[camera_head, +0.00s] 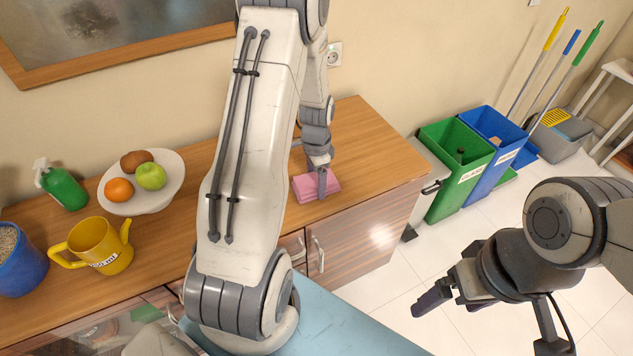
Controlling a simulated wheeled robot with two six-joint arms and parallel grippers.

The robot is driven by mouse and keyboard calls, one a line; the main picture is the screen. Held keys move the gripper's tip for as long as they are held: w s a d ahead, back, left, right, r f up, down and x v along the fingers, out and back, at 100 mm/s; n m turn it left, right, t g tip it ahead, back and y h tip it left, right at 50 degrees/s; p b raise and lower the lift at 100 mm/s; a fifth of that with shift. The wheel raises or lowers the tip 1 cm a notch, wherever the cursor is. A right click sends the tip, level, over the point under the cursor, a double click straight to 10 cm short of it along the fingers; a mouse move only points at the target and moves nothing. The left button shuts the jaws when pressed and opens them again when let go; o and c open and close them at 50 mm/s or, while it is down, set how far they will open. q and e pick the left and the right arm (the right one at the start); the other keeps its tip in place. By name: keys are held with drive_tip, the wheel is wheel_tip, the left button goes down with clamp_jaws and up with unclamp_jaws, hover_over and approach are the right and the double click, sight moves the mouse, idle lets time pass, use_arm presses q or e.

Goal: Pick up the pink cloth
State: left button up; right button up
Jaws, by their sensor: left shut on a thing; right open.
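The pink cloth (305,188) lies folded on the wooden cabinet top, near its front edge. My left gripper (321,187) points down at the cloth and is shut on it. The cloth appears to be still on or very close to the wood; I cannot tell if there is a gap. My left arm hides what lies just left of the cloth. My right gripper (432,299) is open and empty, out over the floor at the lower right, well away from the cabinet.
On the cabinet top (372,150) stand a yellow watering can (98,247), a white fruit plate (150,199), a green spray bottle (63,188) and a blue pot (22,270). Green (447,200) and blue (484,185) bins stand on the floor to the right.

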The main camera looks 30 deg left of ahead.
use_arm(q)
drive_tip(key=r, duration=0.4)
drive_tip(key=shift+w+d+r, duration=0.15)
drive_tip(key=shift+d+r, duration=0.05)
drive_tip(key=shift+d, duration=0.1)
drive_tip(key=w+d+r+b, duration=0.1)
drive_tip(key=w+d+r, duration=0.2)
drive_tip(key=d+r, duration=0.3)
drive_tip(key=d, duration=0.4)
drive_tip(key=shift+w+d+r, duration=0.2)
drive_tip(key=shift+d+r, duration=0.05)
